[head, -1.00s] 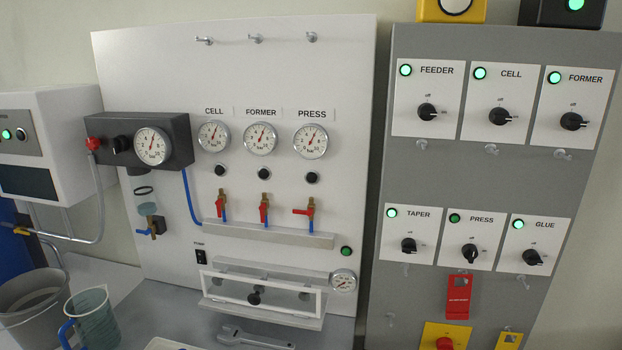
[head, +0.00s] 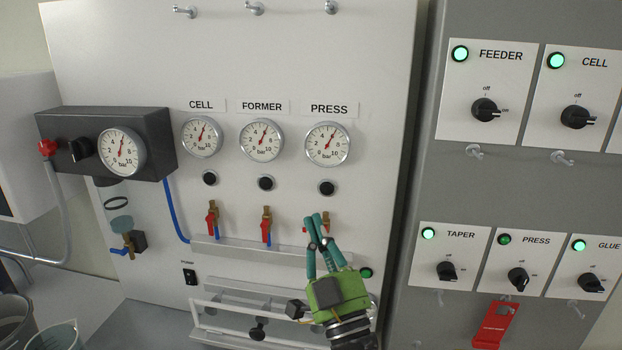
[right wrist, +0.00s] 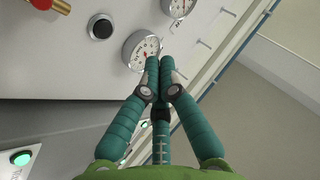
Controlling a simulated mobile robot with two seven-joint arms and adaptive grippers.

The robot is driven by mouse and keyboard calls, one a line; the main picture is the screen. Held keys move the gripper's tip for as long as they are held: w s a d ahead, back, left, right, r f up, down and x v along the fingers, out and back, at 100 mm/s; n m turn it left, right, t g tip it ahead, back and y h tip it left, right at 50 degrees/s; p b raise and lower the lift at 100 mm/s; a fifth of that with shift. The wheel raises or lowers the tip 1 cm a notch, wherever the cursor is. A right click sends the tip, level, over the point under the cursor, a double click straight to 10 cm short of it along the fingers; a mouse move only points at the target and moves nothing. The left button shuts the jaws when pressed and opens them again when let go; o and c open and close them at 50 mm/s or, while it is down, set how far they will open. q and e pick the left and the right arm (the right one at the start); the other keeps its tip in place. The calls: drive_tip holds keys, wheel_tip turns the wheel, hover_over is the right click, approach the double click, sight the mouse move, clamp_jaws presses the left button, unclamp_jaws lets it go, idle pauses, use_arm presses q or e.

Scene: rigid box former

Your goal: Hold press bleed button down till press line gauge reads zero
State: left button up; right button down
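The PRESS gauge (head: 327,144) is the rightmost of three on the white panel. Its needle points up and slightly right, well above zero. The black press bleed button (head: 326,188) sits right below it, uncovered. My right gripper (head: 317,217) has its green fingers together and empty, with the tips pointing up, just below the button in the picture and in front of the red PRESS valve, which it partly hides. The right wrist view shows the closed fingertips (right wrist: 160,62) over the gauge's edge (right wrist: 137,45), with the button (right wrist: 100,27) to their left, apart. My left gripper is out of view.
The CELL button (head: 210,178) and FORMER button (head: 266,183) lie left in the same row. Red-handled valves (head: 266,229) and a ledge (head: 250,250) are below. A grey switch board (head: 425,190) stands to the right.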

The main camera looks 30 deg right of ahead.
sight(327, 189)
drive_tip(key=shift+w+d+r+b, duration=0.1)
drive_tip(key=shift+w+d+r, duration=0.05)
drive_tip(key=shift+w+d, duration=0.75)
drive_tip(key=shift+w+d+r+b, duration=0.15)
drive_tip(key=shift+w+d+r, duration=0.05)
drive_tip(key=shift+w+d, duration=0.7)
drive_tip(key=shift+w+d+r+b, duration=0.1)
drive_tip(key=shift+w+d+r, duration=0.05)
drive_tip(key=shift+w+d, duration=0.75)
drive_tip(key=shift+w+a, duration=0.1)
drive_tip(key=shift+w, duration=0.1)
drive_tip(key=shift+w+d, duration=0.2)
drive_tip(key=shift+w, duration=0.1)
